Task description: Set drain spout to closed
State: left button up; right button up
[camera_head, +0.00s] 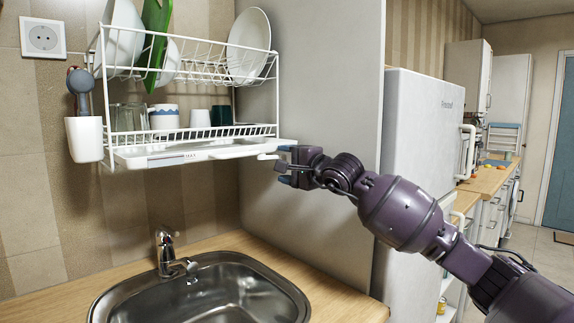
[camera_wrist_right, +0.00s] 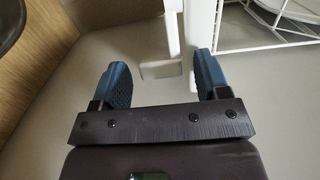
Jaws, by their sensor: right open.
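The drain spout (camera_head: 268,156) is a small white piece at the right end of the white drip tray (camera_head: 205,151) under the dish rack. My right gripper (camera_head: 281,164) is at the right end of the tray, with its blue fingers apart. In the right wrist view, the spout (camera_wrist_right: 160,70) shows as a white piece between the open fingers (camera_wrist_right: 163,66), with a visible gap to the left finger. The right finger lies close to its white edge; I cannot tell whether they touch. My left gripper is not in view.
The white wire dish rack (camera_head: 190,90) on the wall holds plates, cups and glasses. A white utensil cup (camera_head: 84,139) hangs at its left. Below are a steel sink (camera_head: 205,295) and a faucet (camera_head: 168,252). A grey panel (camera_head: 320,75) stands close behind my right gripper.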

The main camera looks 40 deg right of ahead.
jog(key=shift+s, duration=0.1)
jog(key=s+d+p, duration=0.1)
jog(key=s+p, duration=0.1)
jog(key=s, duration=0.8)
jog(key=shift+s, duration=0.3)
jog(key=shift+d, duration=0.1)
